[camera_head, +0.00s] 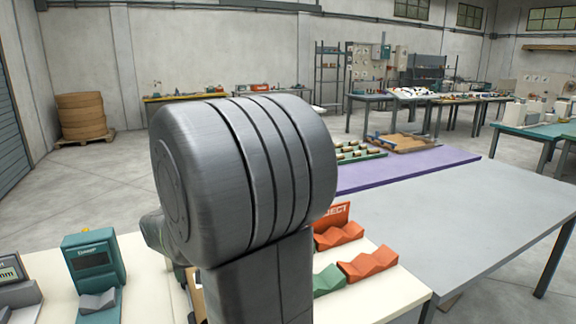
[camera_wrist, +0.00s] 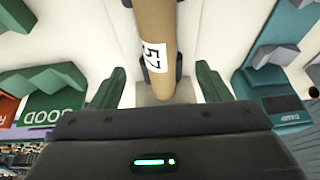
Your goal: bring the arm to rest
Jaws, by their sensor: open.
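My gripper (camera_wrist: 160,72) shows in the wrist view with its two green fingers spread apart, one on each side of the end of a brown tube (camera_wrist: 153,25). The fingers are open, with a gap to the tube on both sides. The tube carries a white label reading 57 and lies in a dark support (camera_wrist: 178,68) above a white surface. In the head view my large grey arm link fills the middle and hides the gripper and the tube.
A teal device (camera_head: 93,262) stands on the cream table at left. Orange cradles (camera_head: 368,264) with a reject sign (camera_head: 332,218) and a green cradle (camera_head: 328,280) stand right of my arm. A grey table (camera_head: 470,210) has a bare top. Brown rolls (camera_head: 80,115) stand on a pallet behind.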

